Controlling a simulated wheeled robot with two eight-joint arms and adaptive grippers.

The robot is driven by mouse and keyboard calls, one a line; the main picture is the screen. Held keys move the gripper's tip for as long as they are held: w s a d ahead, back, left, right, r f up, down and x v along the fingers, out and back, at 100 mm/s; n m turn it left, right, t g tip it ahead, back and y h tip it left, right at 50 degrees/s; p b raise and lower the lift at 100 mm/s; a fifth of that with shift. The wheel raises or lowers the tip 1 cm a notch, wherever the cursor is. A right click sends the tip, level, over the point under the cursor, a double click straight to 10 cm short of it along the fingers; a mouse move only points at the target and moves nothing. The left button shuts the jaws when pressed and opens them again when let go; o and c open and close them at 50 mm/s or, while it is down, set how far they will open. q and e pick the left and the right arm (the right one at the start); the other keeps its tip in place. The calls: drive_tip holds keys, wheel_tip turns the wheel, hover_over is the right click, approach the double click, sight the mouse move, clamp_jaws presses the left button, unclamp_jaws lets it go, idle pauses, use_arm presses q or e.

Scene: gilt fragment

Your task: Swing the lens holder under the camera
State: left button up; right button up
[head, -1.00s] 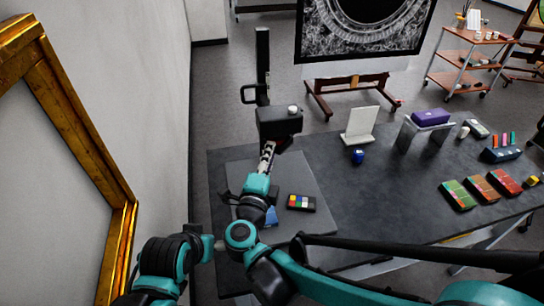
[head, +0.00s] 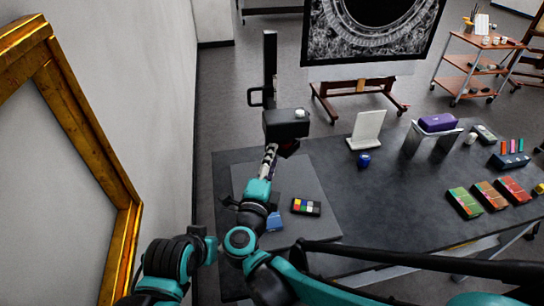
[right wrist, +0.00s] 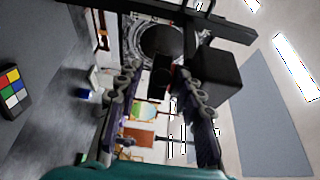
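The camera (head: 286,124) is a black box with a white knob on top, carried by a black post (head: 270,65) at the table's far left. It also shows in the right wrist view as a large dark box (right wrist: 215,75). My right gripper (head: 271,155) is just below and in front of it. In the right wrist view its fingers (right wrist: 158,100) are apart. A small black block (right wrist: 160,76) shows between and beyond them, possibly the lens holder; contact cannot be told. A dark reddish part (head: 290,148) sits under the camera. My left arm is at lower left; its gripper is not discernible.
A grey board (head: 308,225) on the dark table carries a colour chart (head: 306,207) and a blue item (head: 274,222). A white stand (head: 367,130), blue jar (head: 364,160) and purple block (head: 437,123) stand right. A gilt frame (head: 90,165) leans left.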

drive_tip(key=s+a, duration=0.1)
drive_tip(key=s, duration=0.5)
drive_tip(key=shift+s+a, duration=0.1)
idle(0.3)
